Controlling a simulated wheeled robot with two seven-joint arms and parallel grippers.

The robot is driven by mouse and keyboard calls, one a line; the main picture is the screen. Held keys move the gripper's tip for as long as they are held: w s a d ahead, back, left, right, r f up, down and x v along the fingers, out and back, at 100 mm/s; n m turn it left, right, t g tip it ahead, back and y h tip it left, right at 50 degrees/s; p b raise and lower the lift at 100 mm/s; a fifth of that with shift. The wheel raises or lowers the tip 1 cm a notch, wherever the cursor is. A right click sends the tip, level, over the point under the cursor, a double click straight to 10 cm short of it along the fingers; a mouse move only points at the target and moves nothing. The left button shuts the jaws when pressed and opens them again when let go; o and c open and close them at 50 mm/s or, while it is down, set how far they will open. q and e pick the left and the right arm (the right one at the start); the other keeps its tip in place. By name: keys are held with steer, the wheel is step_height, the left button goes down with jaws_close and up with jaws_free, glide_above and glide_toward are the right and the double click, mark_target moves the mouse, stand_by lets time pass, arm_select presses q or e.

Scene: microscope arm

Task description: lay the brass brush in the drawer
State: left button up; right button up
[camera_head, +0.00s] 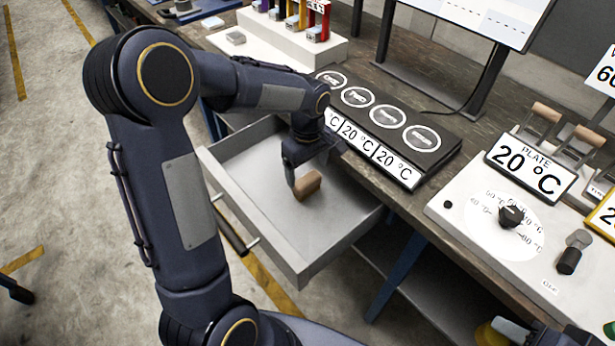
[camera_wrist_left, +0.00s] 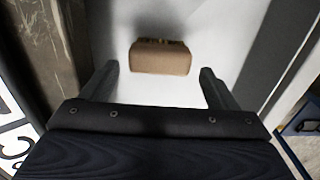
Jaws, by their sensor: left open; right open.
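The brush shows as a tan block (camera_head: 308,186) inside the open drawer (camera_head: 248,233), near its middle, and seems to rest on the floor. In the left wrist view the block (camera_wrist_left: 160,58) lies ahead of the fingertips, centred between them and not touching either; a thin dark fringe runs along its far edge. My left gripper (camera_head: 292,176) reaches down into the drawer, open and empty, close beside the block. Both its fingers (camera_wrist_left: 160,80) show apart in the wrist view.
The drawer is pulled out below the workbench. A dark panel with round labels and 20 °C signs (camera_head: 385,122) sits on the bench above it. A white plate unit with a dial (camera_head: 475,240) is at right. A white rack (camera_head: 285,40) stands at the back.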

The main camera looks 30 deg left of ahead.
mark_target(308, 179)
arm_select(q)
step_height(308, 179, up, 7)
steer(key=s+d+r+m+t+h, duration=0.1)
steer(key=s+d+m+t+h, duration=0.1)
steer(key=s+m, duration=0.4)
steer(key=s+d+r+m+t+h, duration=0.1)
steer(key=s+m, duration=0.5)
steer(key=s, duration=1)
steer(key=d+t, duration=0.1)
steer(key=t, duration=0.1)
steer(key=shift+r+t+h, duration=0.3)
steer(key=shift+r+h, duration=0.1)
